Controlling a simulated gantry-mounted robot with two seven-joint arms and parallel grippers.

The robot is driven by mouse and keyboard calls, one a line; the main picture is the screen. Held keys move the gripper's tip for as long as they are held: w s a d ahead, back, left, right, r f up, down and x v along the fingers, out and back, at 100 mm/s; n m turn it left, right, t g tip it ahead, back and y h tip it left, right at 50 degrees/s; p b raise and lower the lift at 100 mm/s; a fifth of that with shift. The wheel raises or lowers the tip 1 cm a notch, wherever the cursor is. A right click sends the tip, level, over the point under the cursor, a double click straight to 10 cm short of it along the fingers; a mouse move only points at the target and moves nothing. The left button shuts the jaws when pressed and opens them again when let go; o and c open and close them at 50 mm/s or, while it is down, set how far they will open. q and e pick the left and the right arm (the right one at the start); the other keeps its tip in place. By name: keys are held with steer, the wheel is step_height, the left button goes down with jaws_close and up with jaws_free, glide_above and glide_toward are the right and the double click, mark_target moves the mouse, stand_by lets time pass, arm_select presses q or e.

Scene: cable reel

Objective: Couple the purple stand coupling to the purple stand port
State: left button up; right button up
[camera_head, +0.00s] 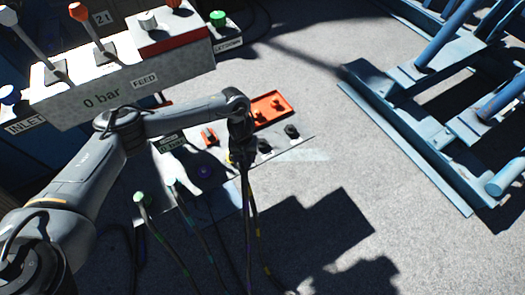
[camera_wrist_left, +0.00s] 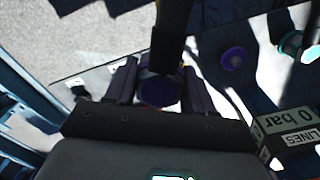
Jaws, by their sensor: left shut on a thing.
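My left gripper (camera_head: 240,152) hangs at the end of my left arm, over the right part of the fittings panel. In the left wrist view my left gripper (camera_wrist_left: 158,88) is shut on the purple stand coupling (camera_wrist_left: 158,92), whose round purple end shows between the fingers. A dark hose runs from it. The purple stand port (camera_head: 205,172) sits on the panel in shade, left of the gripper and apart from it. It also shows in the left wrist view (camera_wrist_left: 236,58), to the right of the held coupling. My right gripper is not in view.
A green fitting (camera_head: 139,197) with a hose stands at the panel's left. A teal fitting (camera_wrist_left: 291,43) is right of the port. An orange tray (camera_head: 270,108) and black knobs (camera_head: 291,131) lie beyond the gripper. A lever box (camera_head: 120,88) and blue frame (camera_head: 410,130) flank the floor.

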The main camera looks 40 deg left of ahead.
mark_target(204, 170)
arm_select(q)
steer(key=s+a+f+n, duration=0.2)
steer(key=s+a, duration=0.1)
steer(key=a, duration=0.2)
steer(key=s+a+f+n, duration=0.2)
steer(key=a+f, duration=0.1)
steer(key=a, duration=0.3)
steer(key=s+a+f+n, duration=0.1)
steer(key=s+a+f, duration=0.1)
steer(key=a, duration=0.3)
steer(key=shift+s+a+f+n, duration=0.1)
steer(key=shift+s+f+n, duration=0.1)
steer(key=shift+s, duration=0.2)
steer(key=shift+s+a+f+n, duration=0.1)
steer(key=shift+s+n, duration=0.1)
steer(key=shift+s, duration=0.2)
steer(key=shift+s+a+f+b, duration=0.1)
steer(key=shift+a+f+b, duration=0.2)
steer(key=shift+b, duration=0.15)
step_height(204, 170, down, 2)
steer(key=b, duration=0.3)
steer(key=shift+f, duration=0.2)
steer(key=shift+d+f, duration=0.1)
steer(key=shift+f, duration=0.8)
steer(key=shift+p, duration=0.9)
steer(key=shift+f, duration=0.45)
